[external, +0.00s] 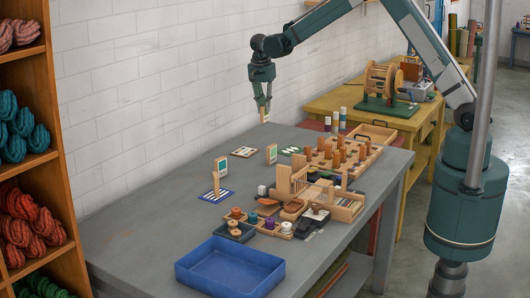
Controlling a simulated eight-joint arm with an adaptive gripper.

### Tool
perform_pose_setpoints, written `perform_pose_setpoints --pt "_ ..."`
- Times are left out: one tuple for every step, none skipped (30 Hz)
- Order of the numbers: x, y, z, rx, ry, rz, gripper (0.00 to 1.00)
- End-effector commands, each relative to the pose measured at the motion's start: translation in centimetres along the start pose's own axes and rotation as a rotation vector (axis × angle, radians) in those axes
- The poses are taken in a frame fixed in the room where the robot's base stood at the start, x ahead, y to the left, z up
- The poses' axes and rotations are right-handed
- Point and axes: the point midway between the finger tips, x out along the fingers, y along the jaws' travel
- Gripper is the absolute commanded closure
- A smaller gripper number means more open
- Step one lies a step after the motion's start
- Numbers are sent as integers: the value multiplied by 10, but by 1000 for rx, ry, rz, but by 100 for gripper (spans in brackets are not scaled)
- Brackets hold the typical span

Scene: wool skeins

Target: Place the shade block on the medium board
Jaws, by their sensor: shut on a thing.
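My gripper (263,101) is above the far side of the grey table, pointing down. It is shut on a small pale wooden block (264,115), apparently the shade block, held above the tabletop. Three flat striped boards lie on the table: a blue-edged one (228,196) at the front left, a teal-edged one (240,151) near the wall, and a green-edged one (291,151) farther right. I cannot tell which is the medium board. A pale upright piece (216,184) stands on the blue-edged board.
Upright cards (221,165) and (271,154) stand near the boards. A wooden rack with pegs (340,155), a slatted wooden holder (300,178), small trays of spools (237,228) and a blue bin (230,268) crowd the right and front. The left tabletop is clear.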

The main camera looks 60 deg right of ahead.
Motion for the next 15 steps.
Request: perform_pose_setpoints --pt "-3 -3 13 -3 0 0 100" --pt "-5 -4 20 -1 0 0 100" --pt "-7 -6 30 1 0 0 100" --pt "-8 -7 38 1 0 0 100" --pt "-10 -8 46 3 0 0 100" --pt "-12 -10 56 5 0 0 100" --pt "-14 -11 65 6 0 1 100" --pt "-16 -12 73 8 0 1 100" --pt "-18 -13 83 10 0 1 100" --pt "-19 -14 90 11 0 2 100" --pt "-20 -14 98 13 0 2 100" --pt "-22 -15 106 15 0 3 100" --pt "-23 -15 112 16 0 3 100" --pt "-25 -16 118 17 0 3 100" --pt "-26 -16 125 19 0 3 100"
